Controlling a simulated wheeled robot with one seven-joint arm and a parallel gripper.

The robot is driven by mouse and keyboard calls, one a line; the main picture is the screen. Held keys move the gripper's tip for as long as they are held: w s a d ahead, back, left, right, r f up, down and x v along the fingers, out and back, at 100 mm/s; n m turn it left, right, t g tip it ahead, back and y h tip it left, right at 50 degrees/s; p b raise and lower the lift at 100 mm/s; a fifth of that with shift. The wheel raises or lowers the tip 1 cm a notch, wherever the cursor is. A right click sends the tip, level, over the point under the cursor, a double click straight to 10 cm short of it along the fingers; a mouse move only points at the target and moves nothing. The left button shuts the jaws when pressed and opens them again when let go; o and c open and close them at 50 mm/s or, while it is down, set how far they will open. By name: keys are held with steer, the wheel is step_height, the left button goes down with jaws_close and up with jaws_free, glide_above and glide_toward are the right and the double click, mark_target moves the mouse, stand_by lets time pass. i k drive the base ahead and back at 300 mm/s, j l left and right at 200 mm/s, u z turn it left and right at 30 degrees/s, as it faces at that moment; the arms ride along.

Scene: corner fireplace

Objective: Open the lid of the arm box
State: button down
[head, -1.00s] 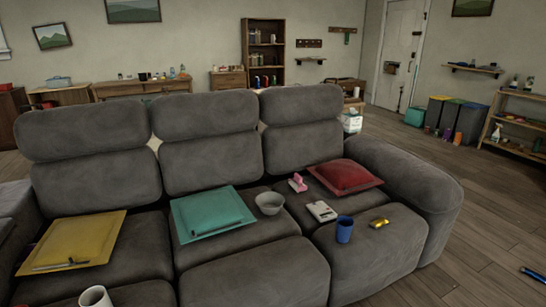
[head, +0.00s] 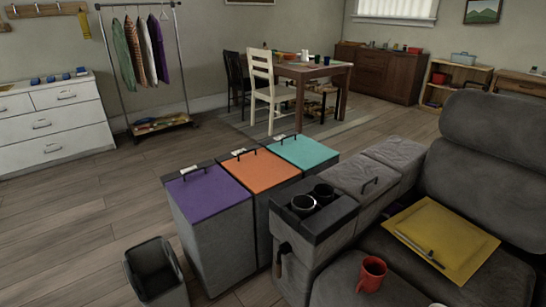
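The grey sofa arm has a box lid (head: 350,171) on top with a small dark handle (head: 370,184). The lid looks shut and lies flat, behind a dark cup-holder panel (head: 316,207) with two round holders. Another grey top section (head: 396,152) of the arm continues behind it. A dark lever-like handle (head: 281,260) sticks out at the front of the arm. My gripper is not in view.
Boxes with purple (head: 207,194), orange (head: 260,171) and teal (head: 303,151) lids stand left of the sofa arm. An open dark bin (head: 155,272) is in front. Floor at left is clear.

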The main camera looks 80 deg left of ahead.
mark_target(363, 179)
steer(key=u, duration=1.7)
steer(key=i+j, duration=0.15)
steer(key=i, duration=0.3)
steer(key=i+j+z, duration=0.15)
steer(key=i, duration=0.35)
steer(key=i+j, duration=0.15)
steer(key=i, duration=0.3)
steer(key=l+z, duration=0.05)
